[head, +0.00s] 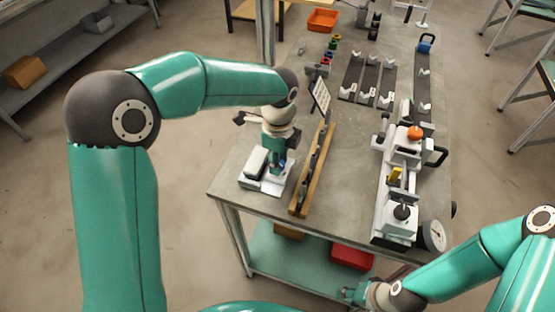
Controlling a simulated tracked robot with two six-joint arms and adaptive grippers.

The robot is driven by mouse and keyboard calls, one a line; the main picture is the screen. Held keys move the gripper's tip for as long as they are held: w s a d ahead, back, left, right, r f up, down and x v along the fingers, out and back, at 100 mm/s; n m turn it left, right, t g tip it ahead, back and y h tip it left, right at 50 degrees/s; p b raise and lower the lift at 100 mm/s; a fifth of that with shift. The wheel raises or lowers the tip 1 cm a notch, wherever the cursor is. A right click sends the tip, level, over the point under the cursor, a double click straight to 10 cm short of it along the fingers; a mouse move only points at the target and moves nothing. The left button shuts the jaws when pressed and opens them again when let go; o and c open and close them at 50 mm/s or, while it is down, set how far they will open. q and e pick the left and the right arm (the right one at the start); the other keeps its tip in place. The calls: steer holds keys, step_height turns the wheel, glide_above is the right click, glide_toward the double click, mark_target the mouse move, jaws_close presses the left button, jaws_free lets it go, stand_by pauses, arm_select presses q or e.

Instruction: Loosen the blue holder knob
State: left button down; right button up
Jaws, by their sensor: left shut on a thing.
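A white holder (254,184) stands near the front left corner of the grey table. A small bit of the blue holder knob (282,164) shows at its right side, just under my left gripper (279,160). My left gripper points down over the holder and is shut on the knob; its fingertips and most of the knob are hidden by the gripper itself. My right gripper (352,294) is low in front of the table, away from the holder. Its fingers are too small and dark to tell whether they are open.
A wooden rack (312,172) with dark pieces stands just right of the holder, with a small tilted panel (321,95) behind. A white clamp jig (398,200) with orange and yellow knobs and a dial fills the right side. Dark rails (377,78) lie farther back. Bare tabletop lies between.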

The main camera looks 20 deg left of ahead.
arm_select(q)
steer(key=n+b, duration=0.1)
steer(key=n, duration=0.5)
steer(key=shift+w, duration=0.1)
steer(key=n+b, duration=0.1)
steer(key=n, duration=0.4)
steer(key=shift+n, duration=0.3)
steer(key=n+b, duration=0.1)
steer(key=n, duration=0.4)
steer(key=n+b, duration=0.1)
steer(key=n, duration=0.4)
steer(key=shift+n, duration=0.3)
steer(key=shift+r, duration=0.1)
steer(key=c, duration=1)
jaws_free()
steer(key=shift+o, duration=1)
